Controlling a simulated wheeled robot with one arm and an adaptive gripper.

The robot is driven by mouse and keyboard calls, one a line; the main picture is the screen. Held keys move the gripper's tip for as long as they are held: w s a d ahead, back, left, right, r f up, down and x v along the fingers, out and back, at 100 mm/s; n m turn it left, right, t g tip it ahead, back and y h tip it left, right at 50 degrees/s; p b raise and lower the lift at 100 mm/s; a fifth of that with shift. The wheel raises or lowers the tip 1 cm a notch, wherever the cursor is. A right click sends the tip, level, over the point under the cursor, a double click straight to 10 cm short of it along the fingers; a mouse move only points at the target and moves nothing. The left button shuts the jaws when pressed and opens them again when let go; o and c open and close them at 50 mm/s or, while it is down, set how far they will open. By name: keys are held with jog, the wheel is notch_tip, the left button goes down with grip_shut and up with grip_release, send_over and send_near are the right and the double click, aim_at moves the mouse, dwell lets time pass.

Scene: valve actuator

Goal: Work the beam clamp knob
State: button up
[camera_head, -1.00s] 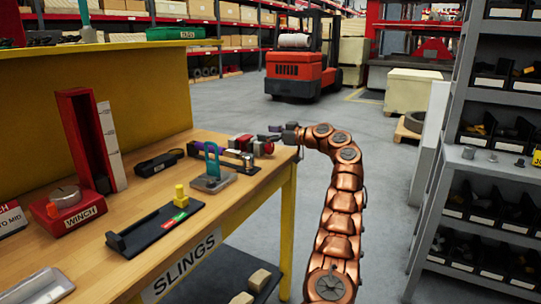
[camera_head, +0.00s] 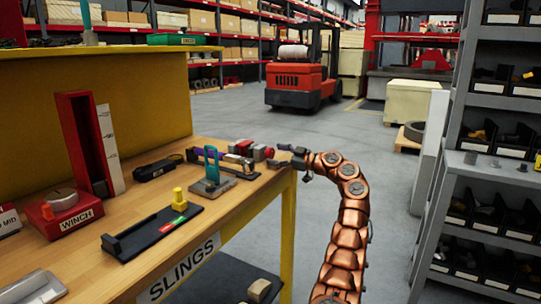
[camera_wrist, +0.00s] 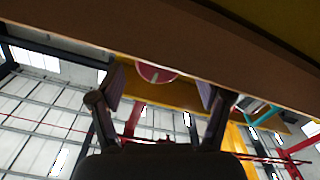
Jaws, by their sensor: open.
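The beam clamp, a small grey and red device (camera_head: 241,148), sits near the right end of the wooden bench. A round red knob (camera_head: 269,152) is at its right end, facing my gripper. My gripper (camera_head: 286,151) is just right of the knob at the bench's end, with a small gap seeming to separate them. In the wrist view, my gripper (camera_wrist: 162,98) has its two fingers spread wide, with nothing held. A red disc, which looks like the knob (camera_wrist: 155,72), shows between and beyond them, its upper part cut off by a brown band.
The brown band, probably the bench edge (camera_wrist: 150,40), crosses close above the fingers. A stand with a teal shackle (camera_head: 211,168) and a black tray with a yellow peg (camera_head: 150,232) are left of the clamp. Shelves (camera_head: 480,170) stand right.

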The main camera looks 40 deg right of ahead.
jog(key=shift+x, duration=1.3)
jog(key=c, duration=1.2)
